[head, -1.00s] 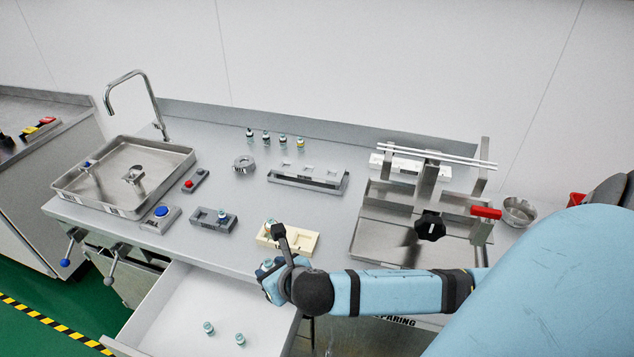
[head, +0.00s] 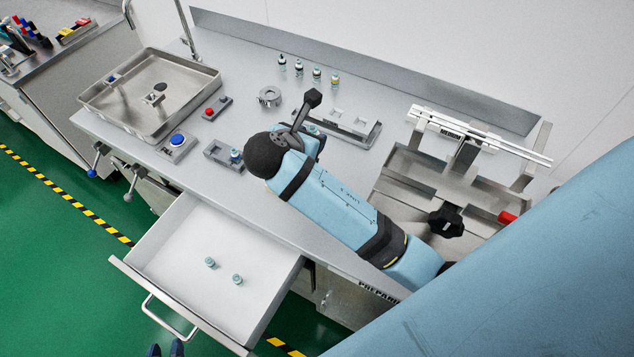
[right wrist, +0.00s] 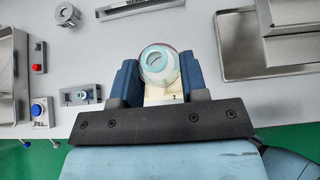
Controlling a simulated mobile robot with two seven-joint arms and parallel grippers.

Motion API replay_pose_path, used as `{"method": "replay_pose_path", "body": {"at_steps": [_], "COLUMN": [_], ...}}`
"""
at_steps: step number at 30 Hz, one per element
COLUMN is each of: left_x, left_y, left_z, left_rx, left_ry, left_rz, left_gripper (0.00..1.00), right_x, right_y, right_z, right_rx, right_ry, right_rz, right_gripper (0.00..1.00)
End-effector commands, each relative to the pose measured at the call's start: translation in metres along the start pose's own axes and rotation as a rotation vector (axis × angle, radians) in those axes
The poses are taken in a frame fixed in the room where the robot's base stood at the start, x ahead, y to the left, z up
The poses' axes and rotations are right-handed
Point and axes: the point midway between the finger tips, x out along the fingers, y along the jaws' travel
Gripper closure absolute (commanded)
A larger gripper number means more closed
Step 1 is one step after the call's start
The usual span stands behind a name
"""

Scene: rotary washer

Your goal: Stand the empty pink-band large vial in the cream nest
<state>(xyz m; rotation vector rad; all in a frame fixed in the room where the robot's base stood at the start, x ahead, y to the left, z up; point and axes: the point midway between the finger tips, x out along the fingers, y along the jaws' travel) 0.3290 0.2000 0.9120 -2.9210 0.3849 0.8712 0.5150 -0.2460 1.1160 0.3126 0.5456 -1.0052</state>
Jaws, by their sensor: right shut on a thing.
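In the right wrist view my right gripper (right wrist: 159,78) is shut on a large clear vial (right wrist: 158,62) with a teal ring, seen from its end. A faint pinkish edge shows at its rim; the band itself is not clear. Part of the cream nest (right wrist: 165,98) shows behind the vial, between the fingers; whether they touch I cannot tell. In the head view my right arm hides the cream nest and the held vial. Only the tips of my left gripper (head: 165,350) show at the bottom edge, apart and empty.
An open white drawer (head: 190,231) holds two small vials (head: 210,262). A grey nest (head: 221,151) with a vial sits left of my right arm. Several vials (head: 316,74) stand at the back. A steel tray stand (head: 400,175) is to the right, a sink tray (head: 125,110) to the left.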

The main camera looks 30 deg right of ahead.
Motion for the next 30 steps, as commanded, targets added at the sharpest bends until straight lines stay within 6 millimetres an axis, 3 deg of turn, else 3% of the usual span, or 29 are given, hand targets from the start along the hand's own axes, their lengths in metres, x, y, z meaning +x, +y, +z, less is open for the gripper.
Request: {"method": "replay_pose_path", "body": {"at_steps": [16, 30], "left_x": [-0.005, -0.002], "left_y": [0.000, -0.001], "left_z": [0.003, -0.006], "left_rx": [0.000, 0.001], "left_ry": [-0.012, 0.004], "left_rz": [0.000, -0.003], "left_gripper": [0.61, 0.61], "right_x": [0.075, 0.104], "right_y": [-0.001, -0.001], "right_z": [-0.111, -0.154], "right_rx": [-0.005, -0.004], "right_ry": [0.002, 0.002], "right_rz": [-0.004, -0.002], "right_gripper": [0.82, 0.82]}}
